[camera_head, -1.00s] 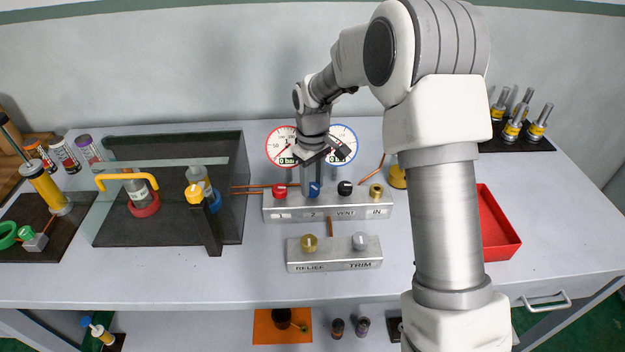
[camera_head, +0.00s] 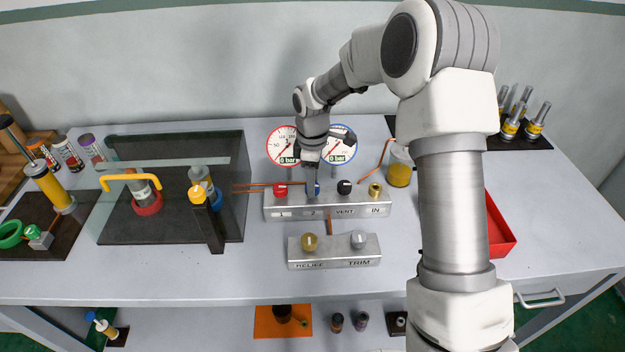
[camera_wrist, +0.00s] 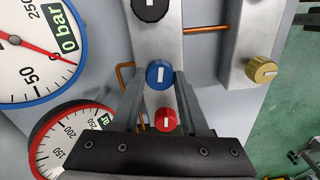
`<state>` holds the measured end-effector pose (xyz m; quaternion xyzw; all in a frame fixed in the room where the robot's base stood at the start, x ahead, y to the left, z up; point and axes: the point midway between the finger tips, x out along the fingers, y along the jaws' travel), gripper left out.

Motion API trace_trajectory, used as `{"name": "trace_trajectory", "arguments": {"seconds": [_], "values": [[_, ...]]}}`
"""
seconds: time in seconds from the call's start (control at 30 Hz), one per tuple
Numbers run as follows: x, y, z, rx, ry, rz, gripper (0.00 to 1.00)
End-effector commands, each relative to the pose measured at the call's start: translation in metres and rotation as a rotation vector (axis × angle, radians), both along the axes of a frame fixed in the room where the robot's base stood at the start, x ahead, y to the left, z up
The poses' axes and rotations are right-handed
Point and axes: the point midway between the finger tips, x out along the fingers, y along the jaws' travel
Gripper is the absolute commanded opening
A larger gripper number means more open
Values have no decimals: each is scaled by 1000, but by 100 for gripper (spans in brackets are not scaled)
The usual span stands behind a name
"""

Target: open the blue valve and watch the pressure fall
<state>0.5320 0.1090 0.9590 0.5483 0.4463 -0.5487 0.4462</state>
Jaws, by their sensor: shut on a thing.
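The blue valve (camera_head: 317,188) is a round knob with a white mark, over the "2" on a metal manifold (camera_head: 350,212). In the wrist view the blue knob (camera_wrist: 160,74) sits between the fingertips of my gripper (camera_wrist: 159,80), and its mark runs along the manifold's row of knobs. My gripper (camera_head: 313,177) points down and is shut on the knob, partly hiding it in the head view. The blue-rimmed gauge (camera_head: 345,158) shows 0 bar; its face is clear in the wrist view (camera_wrist: 35,60). The red-rimmed gauge (camera_head: 279,146) also shows 0 bar.
A red knob (camera_head: 280,189) and a black knob (camera_head: 345,187) flank the blue one. A lower block (camera_head: 335,260) carries RELIEF and TRIM knobs. A yellow-filled jar (camera_head: 399,172) and red tray (camera_head: 500,235) are right.

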Motion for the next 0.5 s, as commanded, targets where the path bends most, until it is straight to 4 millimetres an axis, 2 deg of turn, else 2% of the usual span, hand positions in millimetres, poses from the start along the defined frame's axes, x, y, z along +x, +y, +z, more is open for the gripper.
{"name": "trace_trajectory", "arguments": {"seconds": [0.47, 0.5], "values": [[1, 1, 1, 2, -4, 15, 0], [1, 1, 1, 2, -4, 15, 47]]}}
